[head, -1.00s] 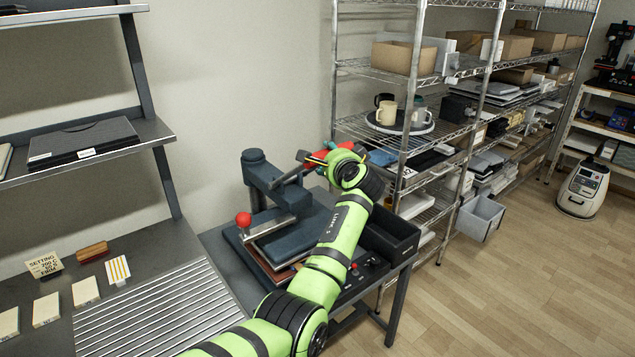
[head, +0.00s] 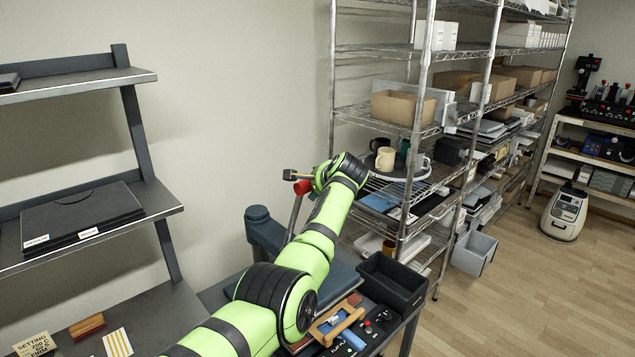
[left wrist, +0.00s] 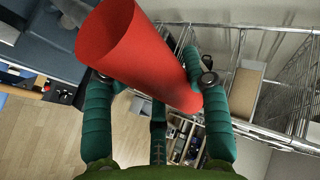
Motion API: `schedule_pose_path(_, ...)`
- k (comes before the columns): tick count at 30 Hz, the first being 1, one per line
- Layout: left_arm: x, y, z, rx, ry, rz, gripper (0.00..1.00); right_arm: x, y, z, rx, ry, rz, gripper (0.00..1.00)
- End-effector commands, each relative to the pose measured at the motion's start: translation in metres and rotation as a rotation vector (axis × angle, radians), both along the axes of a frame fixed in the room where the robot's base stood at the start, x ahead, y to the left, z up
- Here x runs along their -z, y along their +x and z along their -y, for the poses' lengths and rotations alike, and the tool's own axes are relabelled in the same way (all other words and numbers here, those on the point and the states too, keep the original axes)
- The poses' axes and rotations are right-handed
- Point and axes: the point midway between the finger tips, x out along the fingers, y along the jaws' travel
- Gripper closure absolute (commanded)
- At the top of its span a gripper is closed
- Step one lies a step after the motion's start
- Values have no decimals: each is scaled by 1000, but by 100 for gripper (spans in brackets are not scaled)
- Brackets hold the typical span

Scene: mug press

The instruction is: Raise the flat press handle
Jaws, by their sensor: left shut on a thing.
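The flat press (head: 262,230) stands on the dark bench, partly hidden behind my left arm. Its grey lever (head: 295,217) slants steeply upward to the red handle (head: 302,187). My left gripper (head: 314,182) is at the lever's upper end, shut on the red handle. My arm hides much of the press's platen. My right gripper is not in view.
A wire shelf (head: 425,130) with boxes and a tray of mugs (head: 385,160) stands close to the right of my gripper. The wall behind is bare.

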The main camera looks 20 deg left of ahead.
Motion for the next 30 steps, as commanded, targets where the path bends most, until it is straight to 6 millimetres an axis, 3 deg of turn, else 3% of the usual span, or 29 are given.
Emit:
schedule_pose_path(1,-16,3,0,3,14,26,100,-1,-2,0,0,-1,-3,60)
schedule_pose_path(9,-17,3,-1,3,14,28,100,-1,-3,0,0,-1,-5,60)
schedule_pose_path(10,-17,3,-1,3,14,28,42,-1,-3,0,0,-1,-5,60)
schedule_pose_path(11,-17,3,-1,3,14,28,30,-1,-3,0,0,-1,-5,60)
schedule_pose_path(23,-14,1,-2,-3,9,22,30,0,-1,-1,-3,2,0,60)
schedule_pose_path(30,-21,-9,9,-2,7,24,30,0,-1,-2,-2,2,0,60)
